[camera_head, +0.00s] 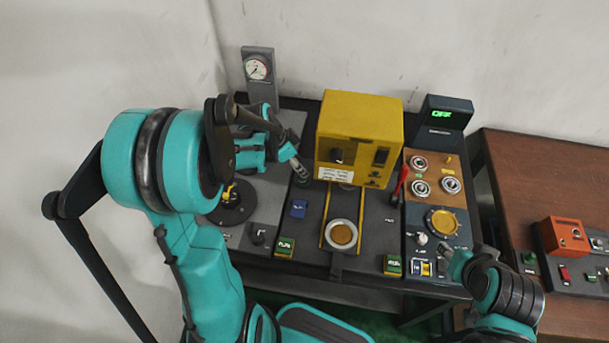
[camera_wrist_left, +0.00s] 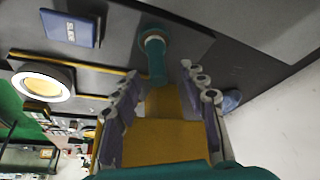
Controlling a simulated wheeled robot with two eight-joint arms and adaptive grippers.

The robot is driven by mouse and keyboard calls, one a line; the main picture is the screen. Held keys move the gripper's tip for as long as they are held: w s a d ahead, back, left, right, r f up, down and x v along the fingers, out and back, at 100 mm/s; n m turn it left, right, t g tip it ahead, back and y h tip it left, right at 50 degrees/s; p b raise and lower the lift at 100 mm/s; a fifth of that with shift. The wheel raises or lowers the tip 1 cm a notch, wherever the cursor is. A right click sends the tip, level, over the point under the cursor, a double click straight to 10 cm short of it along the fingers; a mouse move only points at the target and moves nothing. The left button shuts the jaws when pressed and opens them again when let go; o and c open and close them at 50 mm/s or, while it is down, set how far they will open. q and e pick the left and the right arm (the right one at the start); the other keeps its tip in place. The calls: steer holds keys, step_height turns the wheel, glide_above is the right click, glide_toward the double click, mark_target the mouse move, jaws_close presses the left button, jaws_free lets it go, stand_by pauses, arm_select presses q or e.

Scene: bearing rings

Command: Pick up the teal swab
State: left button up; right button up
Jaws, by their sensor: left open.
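The teal swab (camera_wrist_left: 156,60) shows in the left wrist view as a short teal stem with a pale-rimmed round end, at top centre, just beyond the fingertips. My left gripper (camera_wrist_left: 196,80) is open there, its purple-grey fingers spread on either side of the line to the swab. A yellow block shape lies between the fingers; I cannot tell what it belongs to. In the head view my left gripper (camera_head: 299,168) points down left of the yellow machine, and the swab cannot be made out there. My right gripper (camera_head: 447,253) is at the lower right, by the control panel.
The yellow machine (camera_head: 358,125) stands close to the right of my left gripper. A blue block (camera_head: 298,208) and a pale ring with an orange centre (camera_head: 342,235) are nearer the bench front. A red lever (camera_head: 400,182) and a knob panel (camera_head: 438,195) are farther right.

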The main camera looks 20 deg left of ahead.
mark_target(307, 178)
arm_select(q)
steer(key=b+x, duration=0.2)
steer(key=x, duration=0.2)
steer(key=shift+w+d+f, duration=0.1)
steer(key=shift+d+f, duration=0.1)
steer(key=shift+f, duration=0.1)
steer(key=shift+w+d+f, duration=0.15)
steer(key=shift+w+f, duration=0.05)
steer(key=shift+f, duration=0.15)
steer(key=shift+s+r, duration=0.1)
steer(key=shift+c, duration=0.9)
jaws_close()
